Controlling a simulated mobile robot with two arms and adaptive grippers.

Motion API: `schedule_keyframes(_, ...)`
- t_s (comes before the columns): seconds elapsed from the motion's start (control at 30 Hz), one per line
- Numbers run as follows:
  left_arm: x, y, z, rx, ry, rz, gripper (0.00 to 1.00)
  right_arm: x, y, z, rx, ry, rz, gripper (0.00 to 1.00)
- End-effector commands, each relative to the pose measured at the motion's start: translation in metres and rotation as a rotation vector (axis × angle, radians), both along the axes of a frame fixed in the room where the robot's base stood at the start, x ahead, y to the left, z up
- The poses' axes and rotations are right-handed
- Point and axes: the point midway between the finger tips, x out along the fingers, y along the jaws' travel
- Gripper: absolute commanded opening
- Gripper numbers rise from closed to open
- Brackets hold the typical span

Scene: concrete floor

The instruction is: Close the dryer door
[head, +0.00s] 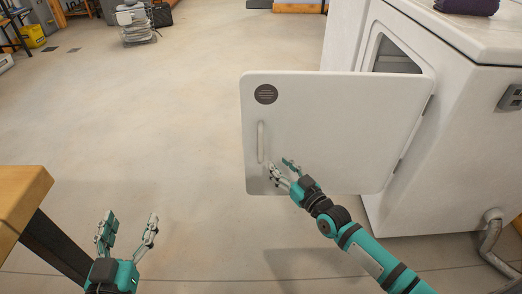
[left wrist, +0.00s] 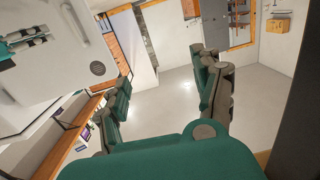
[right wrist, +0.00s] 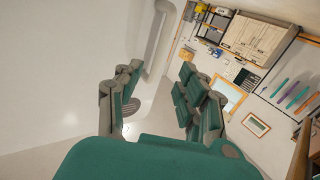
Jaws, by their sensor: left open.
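The white dryer door (head: 345,125) stands wide open, hinged at its right edge to the white dryer (head: 465,140). Part of the dark opening (head: 395,57) shows above it. The door has a dark round label and a vertical white handle (head: 261,142) near its left edge. My right gripper (head: 281,167) is open and empty in front of the door, just right of the handle's lower end. In the right wrist view the handle (right wrist: 154,38) appears beyond the fingers; contact cannot be told. My left gripper (head: 128,222) is open and empty, left of the door.
A wooden-topped table (head: 22,190) is at the lower left, beside my left gripper. A purple cloth (head: 467,5) lies on the dryer top. A grey pipe (head: 492,240) bends at the dryer's lower right.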

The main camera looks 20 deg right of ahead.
Motion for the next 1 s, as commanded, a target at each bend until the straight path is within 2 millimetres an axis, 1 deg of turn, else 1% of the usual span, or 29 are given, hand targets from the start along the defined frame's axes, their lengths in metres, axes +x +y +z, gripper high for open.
schedule_keyframes(0.03,0.001,-0.002,0.007,-0.015,-0.057,-0.004,0.67,0.01,0.003,-0.002,0.002,-0.002,-0.001,0.39)
schedule_keyframes(0.1,0.002,-0.004,0.023,-0.037,-0.141,-0.009,0.67,0.023,0.007,-0.001,0.002,-0.003,0.0,0.39)
schedule_keyframes(0.23,-0.002,-0.007,0.05,-0.078,-0.299,-0.018,0.67,0.045,0.013,-0.002,0.0,-0.001,0.0,0.39)
schedule_keyframes(0.4,-0.014,-0.009,0.084,-0.134,-0.499,-0.03,0.67,0.07,0.021,-0.002,-0.001,0.0,0.0,0.39)
schedule_keyframes(0.5,-0.024,-0.009,0.1,-0.163,-0.603,-0.035,0.67,0.082,0.025,-0.002,0.0,0.0,0.0,0.39)
schedule_keyframes(0.6,-0.032,-0.008,0.112,-0.186,-0.682,-0.039,0.67,0.091,0.027,-0.002,0.001,0.001,0.0,0.39)
schedule_keyframes(0.73,-0.041,-0.007,0.122,-0.206,-0.751,-0.042,0.67,0.098,0.029,-0.001,0.0,0.001,-0.001,0.39)
schedule_keyframes(1.0,-0.045,-0.007,0.127,-0.215,-0.781,-0.043,0.67,0.101,0.03,-0.001,-0.001,0.002,0.0,0.39)
